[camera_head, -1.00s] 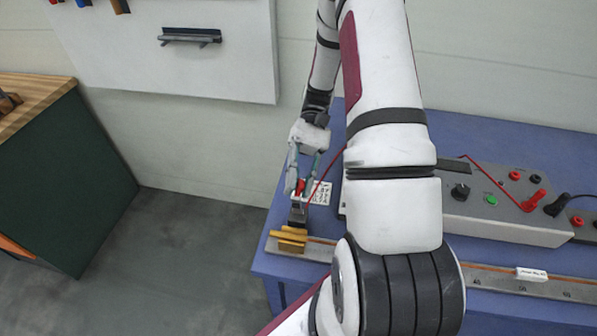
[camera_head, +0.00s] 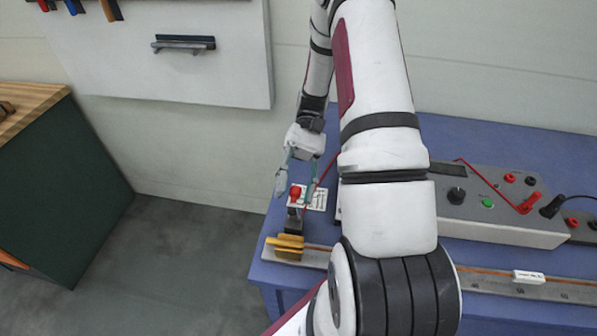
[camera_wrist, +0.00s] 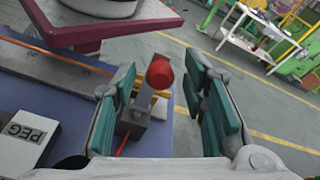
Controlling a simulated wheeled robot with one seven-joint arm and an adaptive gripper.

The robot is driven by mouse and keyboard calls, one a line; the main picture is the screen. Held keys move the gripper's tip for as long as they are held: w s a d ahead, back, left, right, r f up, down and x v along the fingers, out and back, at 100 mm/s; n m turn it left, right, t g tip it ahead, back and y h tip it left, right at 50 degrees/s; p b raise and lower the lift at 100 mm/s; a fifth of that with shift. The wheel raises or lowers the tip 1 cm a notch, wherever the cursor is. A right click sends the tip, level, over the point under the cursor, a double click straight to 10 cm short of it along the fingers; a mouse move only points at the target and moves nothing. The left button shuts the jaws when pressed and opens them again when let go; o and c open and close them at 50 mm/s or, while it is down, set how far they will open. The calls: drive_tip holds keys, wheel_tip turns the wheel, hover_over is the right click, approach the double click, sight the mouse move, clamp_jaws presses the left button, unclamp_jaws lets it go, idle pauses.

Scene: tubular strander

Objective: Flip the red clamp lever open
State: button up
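The red clamp lever (camera_head: 296,193) stands up from a dark clamp block at the left end of the blue bench, with its red knob on top. In the wrist view the red knob (camera_wrist: 159,73) sits between my two teal-padded fingers, nearer the left one. My gripper (camera_head: 297,190) is open around the lever, with a clear gap to the right finger. Whether the left finger touches the lever I cannot tell. The clamp block (camera_wrist: 142,112) shows below the knob. Yellow-brown pieces (camera_head: 287,244) lie just in front of the clamp.
A grey box with knobs and red plugs (camera_head: 490,205) stands on the bench to the right. A long rail with a copper-coloured rod (camera_head: 500,281) runs along the front edge. A red wire (camera_head: 312,198) passes close by.

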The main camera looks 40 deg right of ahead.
drive_tip(key=v, duration=1.1)
drive_tip(key=shift+w+d, duration=0.15)
drive_tip(key=shift+d, duration=0.15)
drive_tip(key=shift+r, duration=0.1)
drive_tip(key=s+a+r+n+t+h, duration=0.15)
drive_tip(key=a+r+t+h, duration=0.25)
drive_tip(key=a+r+h, duration=0.55)
drive_tip(key=s+a+r+n+t+h, duration=0.2)
drive_tip(key=s+a+r+n+t, duration=0.2)
drive_tip(key=s+a+r+t, duration=0.5)
drive_tip(key=shift+s+r+t, duration=0.25)
drive_tip(key=shift+s+t, duration=0.15)
drive_tip(key=shift+t, duration=0.5)
drive_tip(key=shift+n+h, duration=0.25)
drive_tip(key=shift+c, duration=0.7)
